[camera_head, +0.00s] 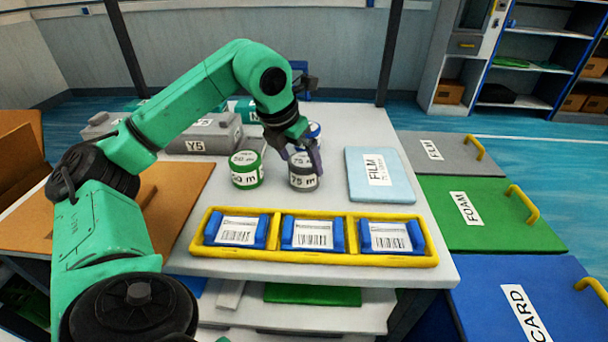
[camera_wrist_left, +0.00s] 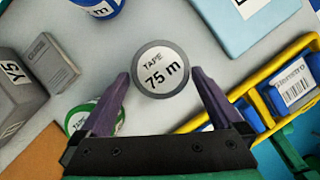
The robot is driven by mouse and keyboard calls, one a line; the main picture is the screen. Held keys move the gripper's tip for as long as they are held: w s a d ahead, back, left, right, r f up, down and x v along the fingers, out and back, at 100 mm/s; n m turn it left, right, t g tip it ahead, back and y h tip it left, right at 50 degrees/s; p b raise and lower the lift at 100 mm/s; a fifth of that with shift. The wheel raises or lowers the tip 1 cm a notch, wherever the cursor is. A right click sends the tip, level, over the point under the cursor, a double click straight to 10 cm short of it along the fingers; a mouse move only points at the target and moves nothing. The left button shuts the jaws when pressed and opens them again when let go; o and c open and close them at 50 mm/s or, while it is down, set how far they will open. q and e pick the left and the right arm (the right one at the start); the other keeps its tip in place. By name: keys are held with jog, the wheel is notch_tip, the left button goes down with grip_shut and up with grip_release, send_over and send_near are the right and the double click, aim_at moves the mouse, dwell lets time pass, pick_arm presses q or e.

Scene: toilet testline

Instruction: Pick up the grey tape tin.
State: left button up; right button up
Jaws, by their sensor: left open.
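The grey tape tin (camera_head: 303,172) stands upright on the white table, with a label reading 75 m. In the left wrist view its round top (camera_wrist_left: 161,70) shows "TAPE 75 m". My left gripper (camera_head: 304,150) is open and reaches down over the tin from above. In the left wrist view the two purple fingers of my left gripper (camera_wrist_left: 166,90) are spread, one on each side of the tin's near part, and I see no grip on it. My right gripper is not in view.
A green 50 m tin (camera_head: 246,170) stands close on the left; a blue tin (camera_wrist_left: 97,5) is behind. A yellow tray (camera_head: 316,257) with blue holders lies in front. A light blue FILM pack (camera_head: 379,176) lies right. A grey Y5 case (camera_head: 205,134) is back left.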

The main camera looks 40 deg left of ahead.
aim_at(302, 161)
pick_arm(q)
jog(key=x, duration=0.3)
jog(key=shift+w+f, duration=0.15)
jog(key=shift+w, duration=0.05)
jog(key=shift+s, duration=0.1)
jog(key=shift+c, duration=0.9)
jog(key=c, duration=1.2)
